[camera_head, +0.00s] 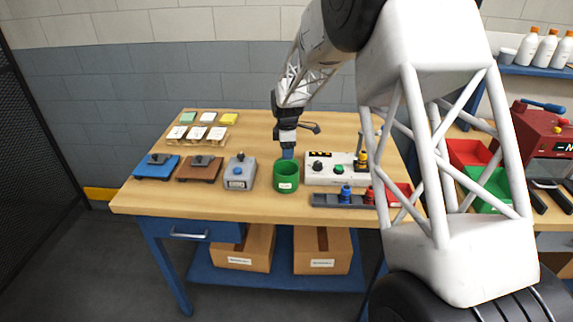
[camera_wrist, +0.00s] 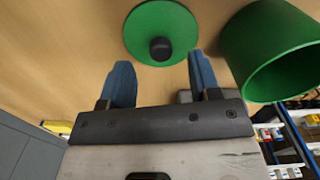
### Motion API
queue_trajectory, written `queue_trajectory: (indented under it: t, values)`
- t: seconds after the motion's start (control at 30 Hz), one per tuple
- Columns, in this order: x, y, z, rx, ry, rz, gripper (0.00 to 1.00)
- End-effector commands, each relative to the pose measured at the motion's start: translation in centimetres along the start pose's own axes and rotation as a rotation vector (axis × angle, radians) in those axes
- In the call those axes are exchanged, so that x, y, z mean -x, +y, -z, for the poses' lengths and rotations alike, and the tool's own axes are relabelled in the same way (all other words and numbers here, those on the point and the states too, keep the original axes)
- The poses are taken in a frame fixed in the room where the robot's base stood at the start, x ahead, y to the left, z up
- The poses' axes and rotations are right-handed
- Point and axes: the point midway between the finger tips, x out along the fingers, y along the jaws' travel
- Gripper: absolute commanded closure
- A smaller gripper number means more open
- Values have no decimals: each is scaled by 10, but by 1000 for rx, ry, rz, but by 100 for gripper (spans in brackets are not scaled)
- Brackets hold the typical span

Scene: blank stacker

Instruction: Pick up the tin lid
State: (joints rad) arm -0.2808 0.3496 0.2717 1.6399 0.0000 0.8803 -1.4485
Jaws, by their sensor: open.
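The tin lid (camera_wrist: 150,22) is a flat green disc with a black knob in its middle, lying on the wooden table at the top of the wrist view. I cannot make it out in the head view. The green tin (camera_head: 286,180) stands open near the table's middle; in the wrist view the tin (camera_wrist: 262,40) is to the right of the lid, apart from it. My gripper (camera_head: 288,153) is just behind the tin in the head view. In the wrist view its blue fingers (camera_wrist: 159,59) are spread and empty, pointing toward the lid, the knob showing between and beyond their tips.
A grey control box (camera_head: 335,176) stands right of the tin, with a dark rack (camera_head: 330,200) in front. A grey-blue box (camera_head: 240,175) with a knob stands left of the tin. Brown (camera_head: 198,172) and blue (camera_head: 157,170) plates lie farther left.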

Motion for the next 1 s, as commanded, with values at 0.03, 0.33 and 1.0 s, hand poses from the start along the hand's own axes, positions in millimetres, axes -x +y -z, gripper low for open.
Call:
queue_trajectory:
  t: [0.03,0.33,1.0]
  values:
    - [-6,0,0,0,0,1,43]
    - [-36,-1,0,0,0,1,43]
    - [-38,-1,0,0,0,0,51]
